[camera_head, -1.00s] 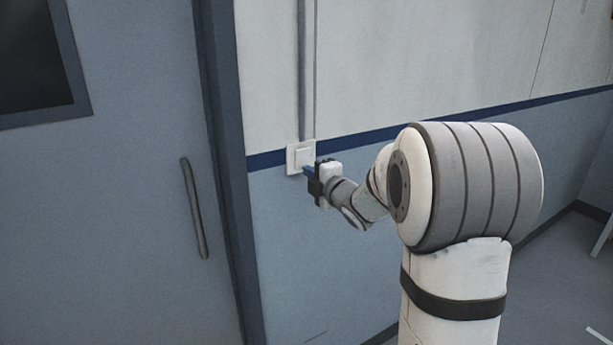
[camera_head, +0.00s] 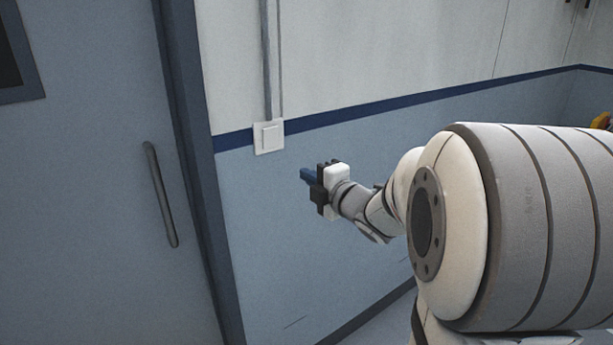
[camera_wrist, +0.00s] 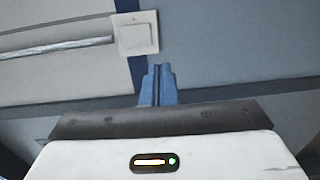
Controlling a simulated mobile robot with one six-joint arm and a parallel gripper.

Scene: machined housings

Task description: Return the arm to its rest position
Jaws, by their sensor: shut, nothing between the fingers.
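My gripper (camera_head: 305,174) is in front of the blue lower wall, to the right of and below a white wall switch (camera_head: 269,137). Its blue fingers are closed together with nothing between them, and they point left toward the wall and door. A gap shows between the fingertips and the switch. In the wrist view the shut fingers (camera_wrist: 158,84) stand at the middle, and the switch (camera_wrist: 136,33) shows just above them, slightly left. My arm reaches in from the right of the head view.
A blue-grey door (camera_head: 80,200) with a long vertical handle (camera_head: 160,195) fills the left. A conduit (camera_head: 271,60) runs up the wall from the switch. A yellow-orange object (camera_head: 602,121) is partly visible at the right edge. The wall right of the switch is bare.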

